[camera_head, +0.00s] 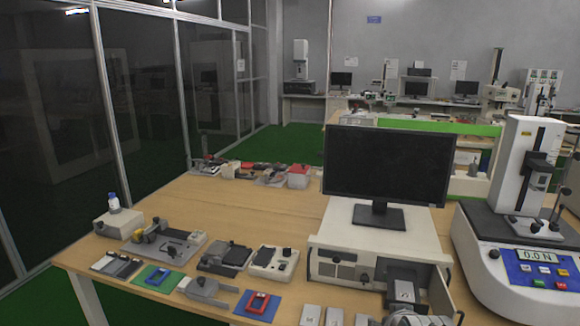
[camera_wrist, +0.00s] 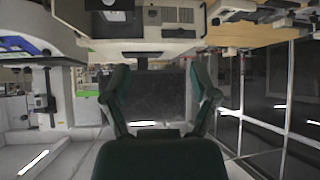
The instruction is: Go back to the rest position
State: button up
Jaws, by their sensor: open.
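My gripper (camera_wrist: 160,70) shows in the wrist view, its two dark green fingers spread wide apart with nothing held between them. That view is upside down. Beyond the fingers lie the dark monitor screen (camera_wrist: 158,95) and the light case (camera_wrist: 175,17) under it. My gripper cannot be made out in the head view. There the monitor (camera_head: 387,172) stands upright on the case (camera_head: 330,243) on the wooden table (camera_head: 240,205).
A force tester (camera_head: 527,190) with a "0.0 N" display stands at the right. Several small fixtures and devices, such as a blue pad with a red device (camera_head: 258,302), cover the table's front left. A small bottle (camera_head: 113,201) stands on a box. Glass panels (camera_head: 140,90) line the left.

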jog(key=s+a+r+g, duration=0.1)
jog(key=s+r+g, duration=0.1)
jog(key=s, duration=0.6)
jog(key=s+a+r+n+g, duration=0.1)
jog(key=s+a+r, duration=0.1)
jog(key=s, duration=0.6)
jog(key=shift+a+r+g+y, duration=0.3)
jog(key=shift+r+g+y, duration=0.1)
